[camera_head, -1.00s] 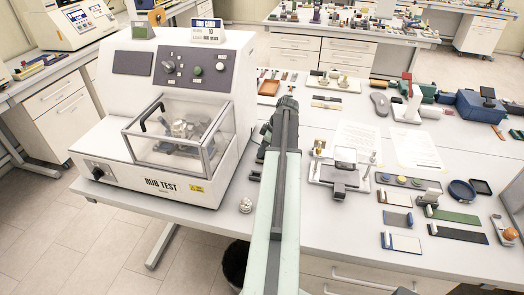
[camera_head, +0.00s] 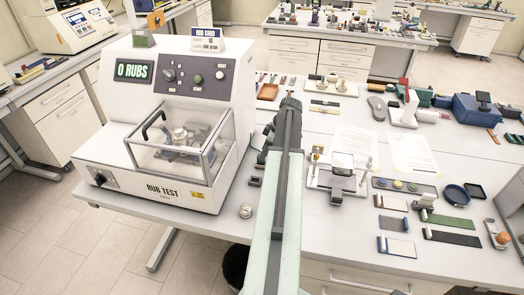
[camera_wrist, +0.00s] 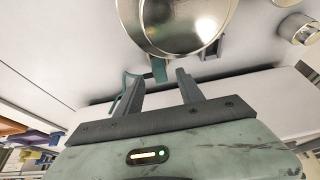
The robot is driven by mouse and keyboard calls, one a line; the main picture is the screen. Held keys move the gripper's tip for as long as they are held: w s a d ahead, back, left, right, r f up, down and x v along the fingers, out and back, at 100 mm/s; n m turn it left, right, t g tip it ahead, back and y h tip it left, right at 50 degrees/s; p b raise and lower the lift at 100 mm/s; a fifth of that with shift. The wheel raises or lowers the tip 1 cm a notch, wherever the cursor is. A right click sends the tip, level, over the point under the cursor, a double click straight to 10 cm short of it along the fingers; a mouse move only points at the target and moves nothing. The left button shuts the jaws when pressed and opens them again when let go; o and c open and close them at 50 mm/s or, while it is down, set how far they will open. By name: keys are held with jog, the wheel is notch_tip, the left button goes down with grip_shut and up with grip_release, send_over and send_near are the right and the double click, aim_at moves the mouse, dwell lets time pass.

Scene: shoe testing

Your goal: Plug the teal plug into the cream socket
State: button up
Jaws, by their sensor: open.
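A teal piece (camera_wrist: 159,70), which looks like the teal plug, shows in the wrist view just beyond and between my fingertips. A thin curved teal strip (camera_wrist: 128,88) beside my left finger may be its cable. My gripper (camera_wrist: 161,80) is open, with a gap between its fingers. I cannot make out the cream socket, so how the plug sits in it is hidden. In the head view my own arm covers the gripper and plug area. The white rub tester (camera_head: 150,190) stands left of my arm, and its display (camera_head: 135,71) is lit, reading "0 RUBS".
A large round metal part (camera_wrist: 185,20) is close above my fingers in the wrist view. In the head view, a small metal cylinder (camera_head: 246,211) stands at the table's front edge. A metal fixture (camera_head: 338,182) and several colored strips lie right of my arm.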

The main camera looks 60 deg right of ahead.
jog(key=p+v, duration=0.2)
jog(key=v, duration=0.1)
jog(key=shift+s+r, duration=0.15)
jog(key=shift+r, duration=0.15)
dwell(0.3)
